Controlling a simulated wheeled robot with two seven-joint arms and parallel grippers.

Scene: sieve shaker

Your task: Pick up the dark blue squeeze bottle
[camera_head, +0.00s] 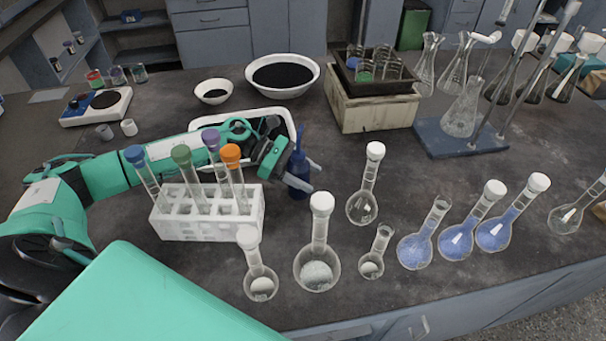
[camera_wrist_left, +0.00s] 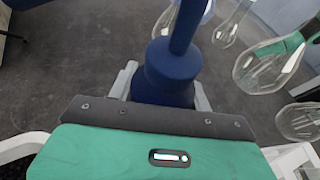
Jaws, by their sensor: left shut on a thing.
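The dark blue squeeze bottle (camera_head: 299,172) stands upright on the dark bench, right of the test tube rack in the head view. My left gripper (camera_head: 300,178) reaches it from the left, behind the rack, and is shut on it. In the left wrist view the bottle (camera_wrist_left: 170,75) stands between the two pale fingers of my left gripper (camera_wrist_left: 164,88), with its spout pointing up the picture. The bottle's base is partly hidden, so I cannot tell whether it touches the bench. My right gripper is not in view.
A white rack (camera_head: 208,230) with several stoppered tubes stands in front of my left arm. Several flasks, including a round-bottomed one (camera_head: 362,207), stand right of and in front of the bottle. A white tray (camera_head: 243,112) lies behind my arm. A brown box (camera_head: 372,112) stands farther back.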

